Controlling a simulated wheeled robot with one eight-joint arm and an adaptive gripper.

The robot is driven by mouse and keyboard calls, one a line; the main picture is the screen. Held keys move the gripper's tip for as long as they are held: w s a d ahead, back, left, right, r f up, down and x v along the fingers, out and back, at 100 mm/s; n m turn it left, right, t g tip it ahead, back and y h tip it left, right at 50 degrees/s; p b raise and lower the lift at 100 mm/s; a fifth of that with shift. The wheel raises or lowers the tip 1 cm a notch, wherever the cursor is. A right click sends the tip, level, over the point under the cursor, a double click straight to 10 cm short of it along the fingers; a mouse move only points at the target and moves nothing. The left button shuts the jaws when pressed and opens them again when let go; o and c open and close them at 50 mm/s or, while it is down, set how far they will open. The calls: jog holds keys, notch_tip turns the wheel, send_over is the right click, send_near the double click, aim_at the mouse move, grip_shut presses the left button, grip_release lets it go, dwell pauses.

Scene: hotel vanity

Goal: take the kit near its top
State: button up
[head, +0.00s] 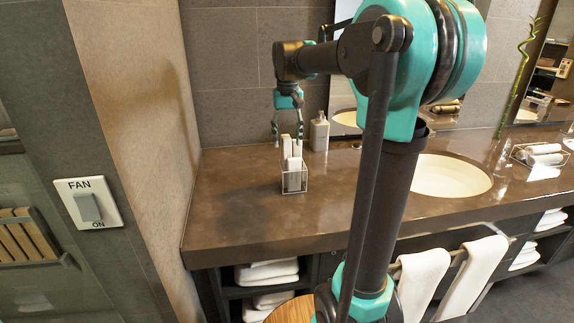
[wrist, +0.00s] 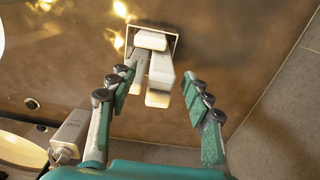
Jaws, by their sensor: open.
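Several white upright packets, the likely kit, stand in a small open-framed holder (head: 294,184) on the brown counter; which one is the kit I cannot tell. In the wrist view a tall white packet (wrist: 160,68) leans up from the holder, with another white block (wrist: 151,40) beside it. My gripper (head: 287,140) is above the holder, pointing down, with its fingers apart. In the wrist view the open fingers of my gripper (wrist: 157,84) stand on either side of the packets' upper ends. I see no clear contact.
A pale pump bottle (head: 319,133) stands behind and right of the holder; it also shows in the wrist view (wrist: 72,132). A sink (head: 445,175) and a rack of rolled towels (head: 540,153) are further right. A wall (head: 140,90) bounds the counter at left. The counter's front left is clear.

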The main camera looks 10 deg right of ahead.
aim_at(287, 152)
jog(key=shift+f, duration=2.7)
jog(key=shift+c, duration=0.2)
jog(key=c, duration=0.9)
